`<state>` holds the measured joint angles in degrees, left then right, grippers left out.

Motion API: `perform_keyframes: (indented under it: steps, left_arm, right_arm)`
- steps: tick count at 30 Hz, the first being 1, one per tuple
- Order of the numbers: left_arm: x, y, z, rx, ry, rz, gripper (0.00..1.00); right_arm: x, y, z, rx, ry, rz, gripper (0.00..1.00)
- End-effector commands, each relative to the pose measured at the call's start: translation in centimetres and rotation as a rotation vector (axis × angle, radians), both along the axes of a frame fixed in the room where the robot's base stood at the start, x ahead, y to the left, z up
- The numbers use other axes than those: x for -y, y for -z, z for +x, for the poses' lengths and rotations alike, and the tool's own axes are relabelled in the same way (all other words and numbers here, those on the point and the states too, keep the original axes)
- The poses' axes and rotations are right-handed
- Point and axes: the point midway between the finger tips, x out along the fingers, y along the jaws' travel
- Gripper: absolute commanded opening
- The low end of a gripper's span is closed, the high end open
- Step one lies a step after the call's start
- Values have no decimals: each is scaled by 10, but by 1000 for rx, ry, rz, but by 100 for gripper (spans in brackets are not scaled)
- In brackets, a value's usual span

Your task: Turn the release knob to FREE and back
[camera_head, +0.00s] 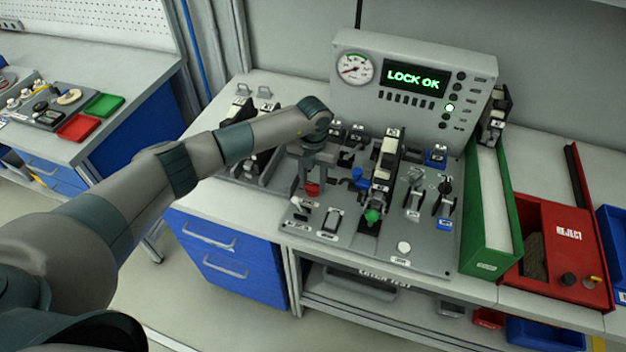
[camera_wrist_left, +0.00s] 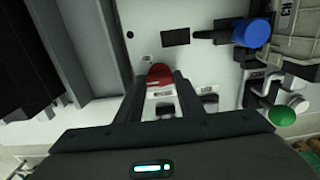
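A red knob (camera_head: 312,189) stands on the grey panel (camera_head: 335,246), at its left part. It also shows in the left wrist view (camera_wrist_left: 160,74). My left gripper (camera_head: 311,180) points down over it, its fingers apart, one on each side of the knob. The left wrist view shows the fingertips (camera_wrist_left: 161,84) close beside the knob; firm contact cannot be made out. A blue knob (camera_head: 358,176) and a green knob (camera_head: 373,215) stand to the right. The small labels cannot be read, so I cannot tell which knob is marked FREE. My right gripper is out of view.
A console display (camera_head: 416,79) reads LOCK OK, beside a round gauge (camera_head: 354,68). A tall clamp-like device (camera_head: 387,155) stands right of my gripper. A green bin (camera_head: 488,255) and a red REJECT box (camera_head: 563,250) stand at the right.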

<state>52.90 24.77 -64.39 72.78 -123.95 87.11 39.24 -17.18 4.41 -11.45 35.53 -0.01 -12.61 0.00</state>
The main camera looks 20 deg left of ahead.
Motion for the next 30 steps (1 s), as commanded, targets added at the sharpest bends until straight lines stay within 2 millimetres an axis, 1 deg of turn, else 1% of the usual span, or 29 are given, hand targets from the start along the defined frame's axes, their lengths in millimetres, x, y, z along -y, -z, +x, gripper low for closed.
perform_keyframes:
  steps: [8,14,20,30]
  left_arm:
    - [0,1,0,0,28,-1,12]
    - [-1,3,1,2,107,1,12]
    - [-1,6,1,2,244,1,12]
    - [-1,7,1,4,553,2,12]
  right_arm:
    - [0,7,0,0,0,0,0]
    - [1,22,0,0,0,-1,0]
    - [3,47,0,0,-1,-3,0]
    - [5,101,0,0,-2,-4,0]
